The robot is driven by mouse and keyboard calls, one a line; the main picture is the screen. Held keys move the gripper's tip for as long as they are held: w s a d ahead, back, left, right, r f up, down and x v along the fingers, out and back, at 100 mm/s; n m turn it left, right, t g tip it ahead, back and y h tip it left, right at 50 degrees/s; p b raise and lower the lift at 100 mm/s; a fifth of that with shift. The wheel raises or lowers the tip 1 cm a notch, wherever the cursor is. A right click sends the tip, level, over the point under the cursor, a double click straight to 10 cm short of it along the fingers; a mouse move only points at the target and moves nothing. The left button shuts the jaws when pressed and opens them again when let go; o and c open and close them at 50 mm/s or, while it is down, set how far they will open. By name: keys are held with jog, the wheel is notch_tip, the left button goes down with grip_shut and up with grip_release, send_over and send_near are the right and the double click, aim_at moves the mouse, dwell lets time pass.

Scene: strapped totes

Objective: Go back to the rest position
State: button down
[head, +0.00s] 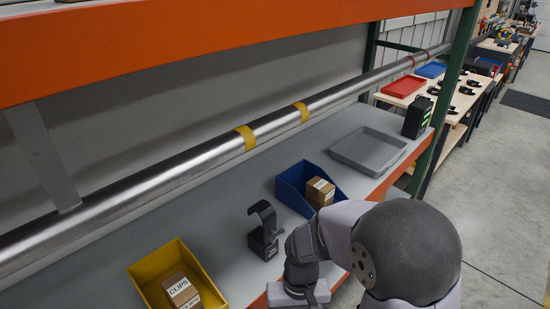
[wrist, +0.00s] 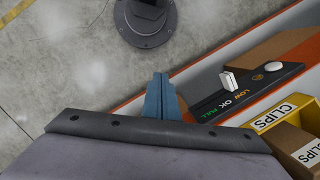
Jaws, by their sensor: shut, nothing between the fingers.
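My gripper (wrist: 160,90) shows in the wrist view as two blue-grey fingers pressed together, with nothing between them. It hangs over or beside the orange front edge of the shelf (wrist: 205,68); the exact height cannot be told. In the head view my arm reaches along the shelf's front edge at the lower right of the middle. The fingers are not visible there, hidden by the arm or out of frame.
The yellow bin (head: 148,273) holds boxes marked CLIPS. The blue bin (head: 290,186) holds cardboard boxes. A black hooked stand (head: 264,236) is between them. A grey tray (head: 369,149) lies farther back. In the wrist view a black LOW/OK/FULL panel (wrist: 245,95) lies right of my fingers.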

jog(key=s+d+r+t, duration=0.1)
jog(key=d+r, duration=0.1)
jog(key=d, duration=0.3)
jog(key=s+d+r+m+t, duration=0.1)
jog(key=s+d+r, duration=0.1)
jog(key=d, duration=0.3)
jog(key=shift+d+r, duration=0.35)
jog(key=shift+r, duration=0.15)
jog(key=c, duration=2.5)
grip_release()
